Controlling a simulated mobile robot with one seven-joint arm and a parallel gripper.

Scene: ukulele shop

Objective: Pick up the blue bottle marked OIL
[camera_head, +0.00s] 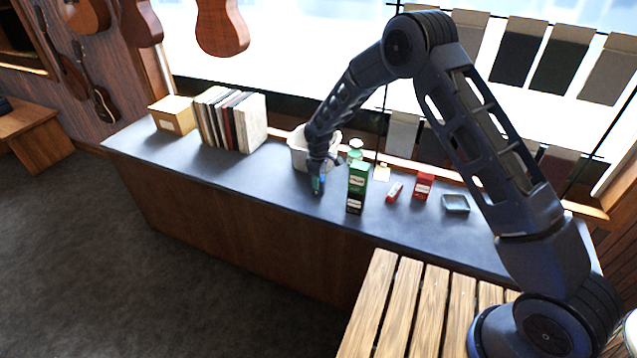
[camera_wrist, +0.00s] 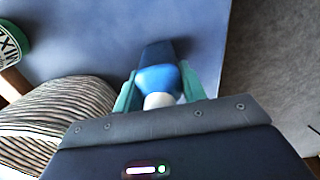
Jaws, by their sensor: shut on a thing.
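The blue bottle (camera_wrist: 160,77) shows in the wrist view with its pale cap towards the camera; no OIL marking is readable from this angle. My gripper (camera_wrist: 165,88) has its two teal fingers shut on the bottle, one on each side. In the head view my gripper (camera_head: 317,184) is low over the grey counter, near its front edge, in front of a pale bin. The bottle is too small there to separate from the fingers. I cannot tell whether it touches the counter.
A green box (camera_head: 357,186) stands close right of my gripper. Farther right are a small red item (camera_head: 394,192), a red box (camera_head: 423,186) and a small tray (camera_head: 456,204). The pale bin (camera_head: 298,148) is behind. Records (camera_head: 250,122) stand left; the counter between is clear.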

